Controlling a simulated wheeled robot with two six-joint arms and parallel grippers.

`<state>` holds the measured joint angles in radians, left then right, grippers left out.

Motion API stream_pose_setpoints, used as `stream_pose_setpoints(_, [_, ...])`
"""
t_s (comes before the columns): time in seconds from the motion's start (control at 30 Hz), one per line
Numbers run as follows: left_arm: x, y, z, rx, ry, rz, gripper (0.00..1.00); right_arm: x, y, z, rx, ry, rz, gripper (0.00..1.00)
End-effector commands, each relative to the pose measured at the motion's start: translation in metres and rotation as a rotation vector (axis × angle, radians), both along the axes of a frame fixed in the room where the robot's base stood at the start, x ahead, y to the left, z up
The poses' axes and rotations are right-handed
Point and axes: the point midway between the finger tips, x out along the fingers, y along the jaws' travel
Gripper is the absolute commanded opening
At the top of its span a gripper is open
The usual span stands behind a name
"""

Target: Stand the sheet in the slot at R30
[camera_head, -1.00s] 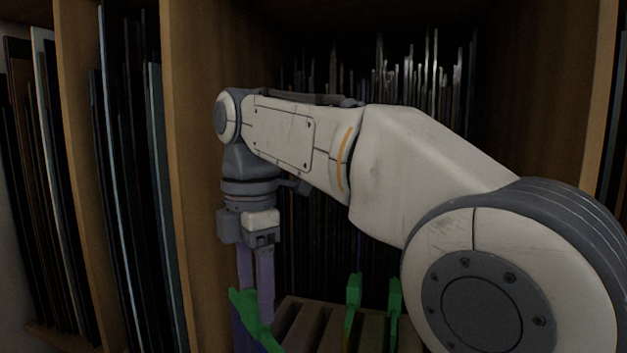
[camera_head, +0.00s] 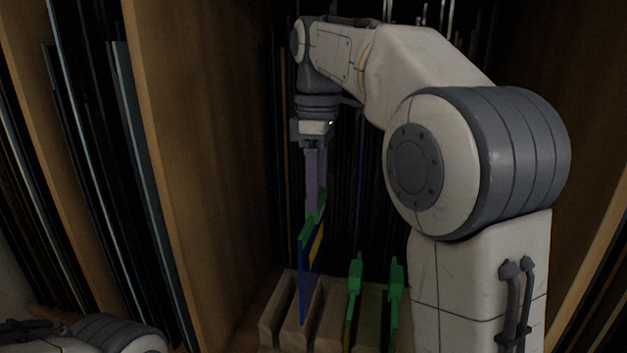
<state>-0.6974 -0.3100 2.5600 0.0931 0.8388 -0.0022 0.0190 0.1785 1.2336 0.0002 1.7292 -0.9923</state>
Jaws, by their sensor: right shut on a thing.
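My right gripper (camera_head: 315,205) points down in the middle of the picture, its two fingers shut on the green top of a thin sheet (camera_head: 304,270). The sheet is seen nearly edge-on, with blue and some yellow below the green. It hangs upright over the left part of a wooden slotted rack (camera_head: 330,322). Its lower end overlaps a gap between the left slats; I cannot tell whether it is in the slot. No R30 label is readable. My left gripper is not in view.
Two more green-topped sheets stand in the rack to the right, one here (camera_head: 354,285) and one beyond it (camera_head: 395,290). A wooden partition (camera_head: 195,150) rises close on the left. Dark sheets fill the back and the left bays. My left arm shows bottom left.

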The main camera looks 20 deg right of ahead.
Motion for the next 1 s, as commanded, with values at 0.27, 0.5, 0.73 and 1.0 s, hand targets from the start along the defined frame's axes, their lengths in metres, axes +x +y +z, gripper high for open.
stream_pose_setpoints(0.27, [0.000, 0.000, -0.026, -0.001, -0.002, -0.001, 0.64, -0.001, -0.002, -0.025, 0.000, -0.004, -0.002, 0.00])
stream_pose_setpoints(0.5, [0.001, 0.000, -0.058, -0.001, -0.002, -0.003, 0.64, -0.001, -0.001, -0.053, 0.000, -0.002, 0.001, 0.00])
stream_pose_setpoints(0.73, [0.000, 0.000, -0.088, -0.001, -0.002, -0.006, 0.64, -0.001, 0.000, -0.080, 0.000, -0.004, 0.003, 0.00])
stream_pose_setpoints(1.0, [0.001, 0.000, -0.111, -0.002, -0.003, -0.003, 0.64, -0.001, 0.000, -0.113, 0.000, -0.002, 0.003, 0.00])
